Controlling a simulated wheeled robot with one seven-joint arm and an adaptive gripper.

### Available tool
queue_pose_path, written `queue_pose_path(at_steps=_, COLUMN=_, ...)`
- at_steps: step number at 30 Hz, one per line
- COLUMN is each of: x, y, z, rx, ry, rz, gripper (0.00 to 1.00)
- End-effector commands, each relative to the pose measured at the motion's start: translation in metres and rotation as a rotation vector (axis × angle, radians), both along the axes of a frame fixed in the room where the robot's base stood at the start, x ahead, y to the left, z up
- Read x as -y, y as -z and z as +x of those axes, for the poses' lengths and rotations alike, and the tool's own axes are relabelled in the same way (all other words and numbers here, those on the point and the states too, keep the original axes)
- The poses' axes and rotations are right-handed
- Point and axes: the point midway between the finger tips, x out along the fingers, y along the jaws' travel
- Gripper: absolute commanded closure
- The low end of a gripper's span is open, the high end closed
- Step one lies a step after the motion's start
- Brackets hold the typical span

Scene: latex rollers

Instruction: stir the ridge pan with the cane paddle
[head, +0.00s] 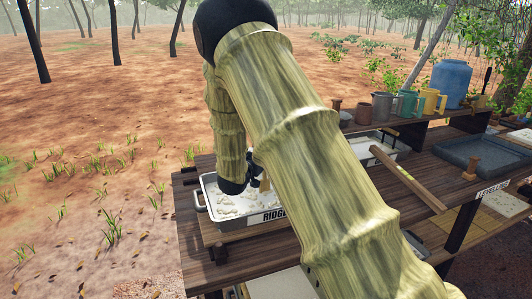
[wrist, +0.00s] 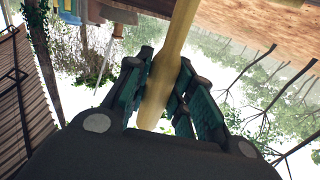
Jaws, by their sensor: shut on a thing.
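The ridge pan (head: 203,192) is a pale tray with a partly hidden "RIDGE" label on the left end of the dark wooden bench. White liquid with pale lumps lies in it. My gripper (head: 250,186) is low over the pan's right part, and my arm hides much of that side. In the wrist view my gripper (wrist: 163,92) is shut on the cane paddle (wrist: 172,50), a smooth yellow-tan shaft between its green-padded fingers. Only a small tan piece of the paddle shows in the head view (head: 264,184). Its lower end is hidden, so I cannot tell how deep it sits.
A wooden bar (head: 408,179) lies aslant on the bench right of my arm. Behind it is another pale pan (head: 384,149), partly hidden. A dark grey tray (head: 490,153) is at the right. Several mugs (head: 408,103) and a blue barrel (head: 450,80) stand on the back shelf.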

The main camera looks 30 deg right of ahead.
Motion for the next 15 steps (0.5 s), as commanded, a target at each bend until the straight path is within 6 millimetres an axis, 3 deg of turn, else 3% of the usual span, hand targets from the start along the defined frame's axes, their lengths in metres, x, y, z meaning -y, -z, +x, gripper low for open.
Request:
queue_pose_path(at_steps=6, x=-0.0121, y=-0.0001, z=0.0029, rx=0.001, ry=-0.001, rz=-0.001, gripper=1.00)
queue_pose_path(at_steps=15, x=-0.0121, y=-0.0018, z=0.0028, rx=0.000, ry=0.000, rz=0.000, gripper=1.00)
